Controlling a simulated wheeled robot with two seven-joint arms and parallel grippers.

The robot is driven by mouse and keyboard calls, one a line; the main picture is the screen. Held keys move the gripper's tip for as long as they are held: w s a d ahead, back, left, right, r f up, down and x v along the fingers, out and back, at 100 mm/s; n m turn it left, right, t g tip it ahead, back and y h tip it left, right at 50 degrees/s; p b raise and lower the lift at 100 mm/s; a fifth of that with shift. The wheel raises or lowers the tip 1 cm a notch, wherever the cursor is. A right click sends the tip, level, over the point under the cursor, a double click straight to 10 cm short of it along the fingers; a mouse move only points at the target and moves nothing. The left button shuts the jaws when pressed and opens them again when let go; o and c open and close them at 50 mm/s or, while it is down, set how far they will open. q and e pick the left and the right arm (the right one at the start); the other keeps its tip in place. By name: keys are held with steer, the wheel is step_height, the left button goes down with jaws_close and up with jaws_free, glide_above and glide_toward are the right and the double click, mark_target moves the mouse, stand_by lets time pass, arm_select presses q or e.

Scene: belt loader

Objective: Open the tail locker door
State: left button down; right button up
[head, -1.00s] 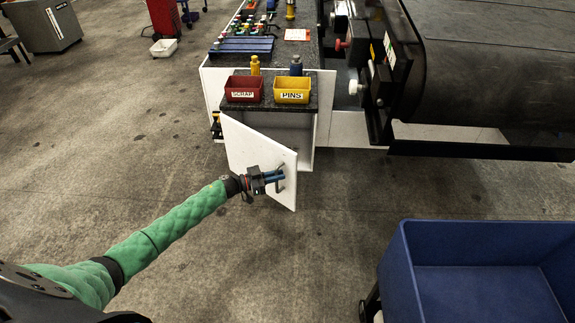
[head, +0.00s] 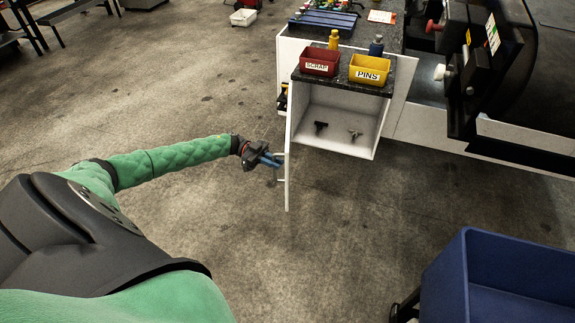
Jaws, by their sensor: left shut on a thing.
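The tail locker door (head: 289,175) is a white panel hinged at the left of the locker. It stands swung out toward me and is seen nearly edge-on. The white locker (head: 345,140) under the dark counter is open to view, with two small dark and metallic items (head: 321,127) (head: 355,134) on its floor. My left gripper (head: 272,160) is shut on the door handle (head: 281,162), on the door's left side. My right gripper is not in view.
A red SCRAP bin (head: 320,62) and a yellow PINS bin (head: 370,71) stand on the counter above the locker. A blue cart (head: 452,285) is at the lower right. The belt loader (head: 515,90) is at the right. The floor before the locker is clear.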

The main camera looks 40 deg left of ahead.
arm_select(q)
steer(key=shift+s+a, duration=0.25)
steer(key=shift+a, duration=0.35)
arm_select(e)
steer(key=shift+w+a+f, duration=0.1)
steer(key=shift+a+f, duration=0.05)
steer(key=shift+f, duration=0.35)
arm_select(q)
steer(key=c, duration=1.8)
jaws_free()
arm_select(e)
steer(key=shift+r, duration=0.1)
